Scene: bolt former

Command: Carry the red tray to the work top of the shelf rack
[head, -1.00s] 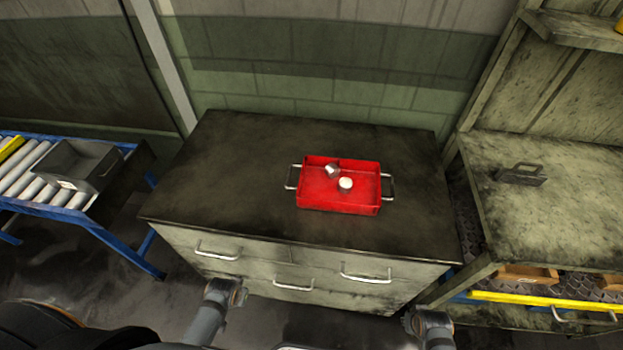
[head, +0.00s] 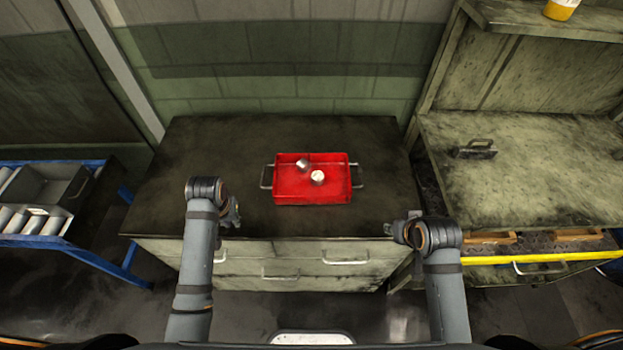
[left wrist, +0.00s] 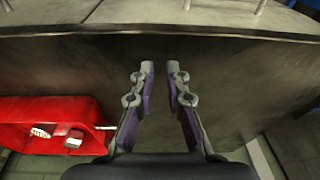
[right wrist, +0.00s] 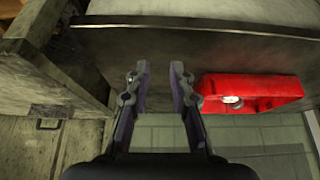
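The red tray (head: 313,190) lies on the dark top of a drawer cabinet (head: 215,160), with a metal handle at each short side and two small metal pieces (head: 318,176) inside. It also shows at the left of the left wrist view (left wrist: 45,112) and at the right of the right wrist view (right wrist: 270,90). My left gripper (head: 232,212) is left of the tray near the cabinet's front edge, open and empty (left wrist: 161,72). My right gripper (head: 400,226) is right of the tray, open and empty (right wrist: 160,72). The shelf rack's work top (head: 540,170) is at the right.
A dark flat piece with a handle (head: 475,149) lies at the left of the work top; most of that top is bare. An upper shelf (head: 510,18) holds a yellow-and-white container (head: 562,9). A roller conveyor with a grey bin (head: 45,185) stands at left.

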